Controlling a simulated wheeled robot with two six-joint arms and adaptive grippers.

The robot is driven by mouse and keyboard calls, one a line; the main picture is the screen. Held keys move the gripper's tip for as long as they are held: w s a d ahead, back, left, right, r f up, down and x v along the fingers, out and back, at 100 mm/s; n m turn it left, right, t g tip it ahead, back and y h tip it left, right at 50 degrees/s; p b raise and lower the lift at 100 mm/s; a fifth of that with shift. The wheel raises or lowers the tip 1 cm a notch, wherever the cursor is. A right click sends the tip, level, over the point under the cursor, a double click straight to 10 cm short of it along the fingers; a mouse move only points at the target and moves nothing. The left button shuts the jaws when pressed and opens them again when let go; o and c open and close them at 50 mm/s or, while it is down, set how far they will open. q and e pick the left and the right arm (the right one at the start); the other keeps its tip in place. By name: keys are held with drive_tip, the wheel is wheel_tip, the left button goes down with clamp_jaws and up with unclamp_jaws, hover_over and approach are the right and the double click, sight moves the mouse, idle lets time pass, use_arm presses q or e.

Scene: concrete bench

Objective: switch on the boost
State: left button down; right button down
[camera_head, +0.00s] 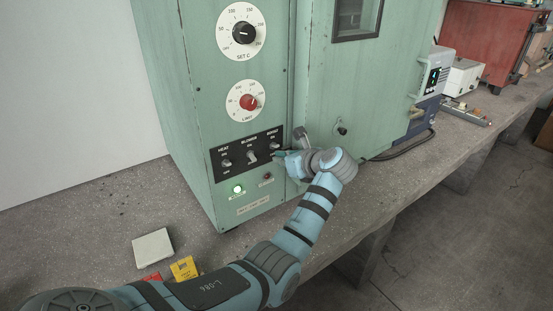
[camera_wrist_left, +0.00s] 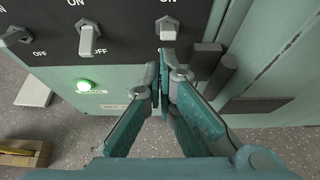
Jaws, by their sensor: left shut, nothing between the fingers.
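A black switch panel (camera_head: 238,161) on the green cabinet carries three toggle switches marked heat, blower and boost. The boost switch (camera_head: 274,146) is the rightmost; it also shows in the left wrist view (camera_wrist_left: 167,27), just above my fingertips. My left gripper (camera_head: 282,154) is shut and empty at the panel's right end, just below the boost switch. My right gripper is not in view.
A green lamp (camera_head: 238,189) glows below the panel. A red-knobbed dial (camera_head: 248,101) and a black-knobbed dial (camera_head: 243,33) are above. The cabinet door with its latch stands right of the panel. A pale tile (camera_head: 152,248) and a yellow box (camera_head: 184,268) lie on the bench.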

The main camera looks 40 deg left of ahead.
use_arm(q)
drive_tip(key=shift+r+p, duration=0.5)
drive_tip(key=shift+r, duration=0.3)
drive_tip(key=shift+w+a, duration=0.1)
drive_tip(key=shift+r, duration=0.15)
drive_tip(key=r+p+v, duration=0.1)
drive_tip(key=p+v, duration=0.3)
drive_tip(key=v, duration=0.5)
drive_tip(key=shift+a+r, duration=0.15)
drive_tip(key=shift+r, duration=0.1)
drive_tip(key=shift+r, duration=0.1)
